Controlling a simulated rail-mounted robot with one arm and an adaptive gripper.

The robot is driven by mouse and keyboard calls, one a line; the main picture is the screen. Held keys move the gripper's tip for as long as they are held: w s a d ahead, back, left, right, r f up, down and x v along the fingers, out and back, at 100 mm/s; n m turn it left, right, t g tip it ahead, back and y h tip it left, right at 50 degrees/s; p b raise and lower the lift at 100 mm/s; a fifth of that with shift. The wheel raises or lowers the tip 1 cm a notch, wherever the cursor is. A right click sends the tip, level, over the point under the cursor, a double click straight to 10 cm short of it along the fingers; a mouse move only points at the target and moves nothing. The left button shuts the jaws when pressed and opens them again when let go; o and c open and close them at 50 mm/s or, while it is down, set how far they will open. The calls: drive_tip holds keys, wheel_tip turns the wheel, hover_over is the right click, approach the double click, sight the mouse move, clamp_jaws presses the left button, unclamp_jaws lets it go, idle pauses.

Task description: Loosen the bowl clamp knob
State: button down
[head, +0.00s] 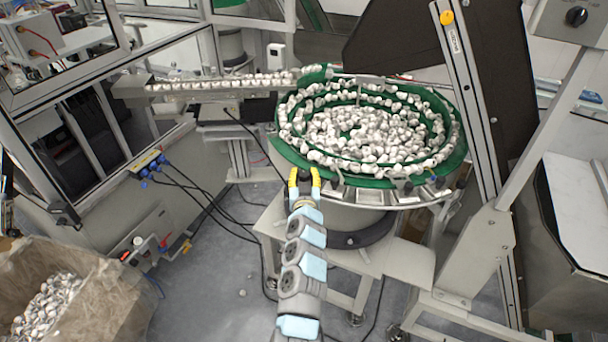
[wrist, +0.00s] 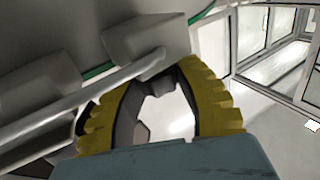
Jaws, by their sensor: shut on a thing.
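The green bowl (head: 290,158) holds many small white caps on its spiral tracks. Several small dark clamp knobs show along its lower rim, one of them a dark knob (head: 408,187) to the right of my gripper. My gripper (head: 305,176), with yellow fingers, is at the bowl's front left rim. In the wrist view, my gripper (wrist: 158,88) has its yellow fingers closed around a small dark part, the bowl clamp knob (wrist: 158,82), below a grey block (wrist: 146,36). In the head view this knob is mostly hidden by the fingers.
A feed track (head: 215,86) with white caps runs left from the bowl. A grey frame post (head: 475,130) stands to the right. A box of caps (head: 85,305) is at the lower left. Cables (head: 200,195) hang left of the bowl stand.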

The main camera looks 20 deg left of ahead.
drive_tip(key=c, duration=0.7)
unclamp_jaws()
drive_tip(key=shift+o, duration=0.2)
drive_tip(key=shift+s, duration=0.1)
drive_tip(key=v, duration=1.1)
drive_tip(key=shift+s+d, duration=0.15)
drive_tip(key=shift+s, duration=0.2)
